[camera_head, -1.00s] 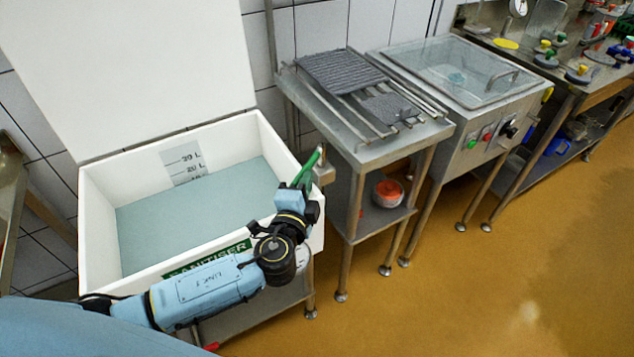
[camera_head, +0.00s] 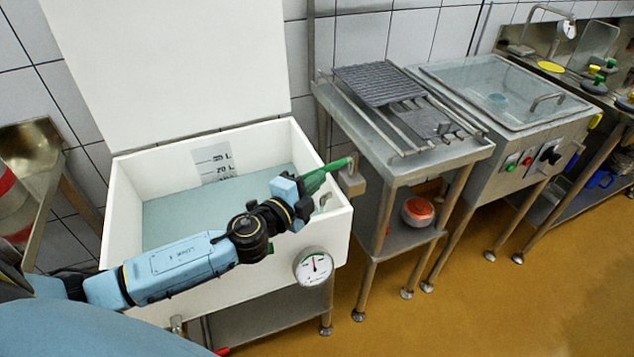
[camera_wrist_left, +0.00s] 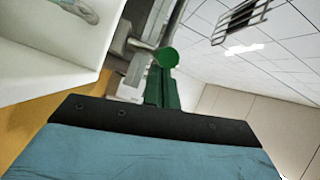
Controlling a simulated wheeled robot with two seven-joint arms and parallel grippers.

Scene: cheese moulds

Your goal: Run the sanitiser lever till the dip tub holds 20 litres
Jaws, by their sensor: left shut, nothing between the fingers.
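The open white dip tub (camera_head: 125,215) holds pale blue-green liquid (camera_head: 165,222). The scale plate (camera_head: 212,158) on its back wall reads 30 L and 20 L. The liquid's edge lies below the 20 L mark, close to the lowest, partly hidden mark. The green lever (camera_head: 339,165) is by the metal tap fitting (camera_head: 352,181) at the tub's right corner. My left gripper (camera_head: 318,180) is shut with its green fingers against or very near the lever; contact is unclear. In the left wrist view, a round green lever end (camera_wrist_left: 168,57) shows just beyond the fingertips. My right gripper is out of view.
A round dial (camera_head: 314,266) is on the tub's front. The raised white lid (camera_head: 180,70) stands behind. A steel stand with grey mats (camera_head: 378,82) and a glass-topped steel unit (camera_head: 505,90) are at right.

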